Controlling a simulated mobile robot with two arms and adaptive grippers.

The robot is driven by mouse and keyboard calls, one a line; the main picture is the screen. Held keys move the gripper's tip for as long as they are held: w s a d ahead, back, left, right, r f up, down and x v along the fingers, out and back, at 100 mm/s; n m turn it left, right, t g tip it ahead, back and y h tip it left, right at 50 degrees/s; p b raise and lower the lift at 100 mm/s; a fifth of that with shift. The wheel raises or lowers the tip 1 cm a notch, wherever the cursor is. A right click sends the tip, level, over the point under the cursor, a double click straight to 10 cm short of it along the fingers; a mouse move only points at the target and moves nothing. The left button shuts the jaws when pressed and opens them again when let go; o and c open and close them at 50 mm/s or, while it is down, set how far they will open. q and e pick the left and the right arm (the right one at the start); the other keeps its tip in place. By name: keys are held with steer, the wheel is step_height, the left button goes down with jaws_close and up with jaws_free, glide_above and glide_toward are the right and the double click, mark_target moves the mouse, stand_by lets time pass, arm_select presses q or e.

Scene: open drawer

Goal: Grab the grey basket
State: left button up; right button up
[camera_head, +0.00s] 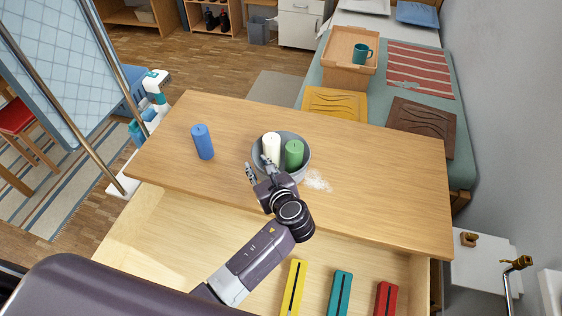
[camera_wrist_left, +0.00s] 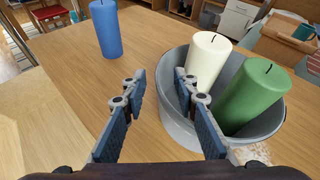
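A round grey basket (camera_head: 306,160) stands on the wooden tabletop with a white candle (camera_head: 271,148) and a green candle (camera_head: 294,154) in it. It also shows in the left wrist view (camera_wrist_left: 160,128), to the right. My left gripper (camera_head: 259,171) is at the basket's near left side, and it shows in the left wrist view (camera_wrist_left: 160,88) with its fingers apart and nothing gripped. The right finger overlaps the basket's left rim in that view; the left finger is outside it. I cannot tell whether they touch. My right gripper is not in view.
A blue candle (camera_head: 202,142) stands left of the basket. White powder (camera_head: 317,181) lies right of it. Below the tabletop is an open drawer (camera_head: 150,238) with yellow, teal and red items. The tabletop's right side is clear. A grey bin (camera_head: 259,31) stands on the floor behind.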

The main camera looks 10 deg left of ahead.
arm_select(q)
steer(key=shift+w+a+f, duration=0.25)
steer(key=shift+w+a, duration=0.15)
steer(key=shift+w, duration=0.15)
steer(key=shift+w+a+f, duration=0.2)
steer(key=shift+w, duration=0.05)
steer(key=shift+a, duration=0.1)
steer(key=c, duration=0.7)
jaws_close()
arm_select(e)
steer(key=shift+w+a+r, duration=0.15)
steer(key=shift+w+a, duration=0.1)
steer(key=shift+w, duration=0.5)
arm_select(q)
steer(key=shift+w, duration=0.1)
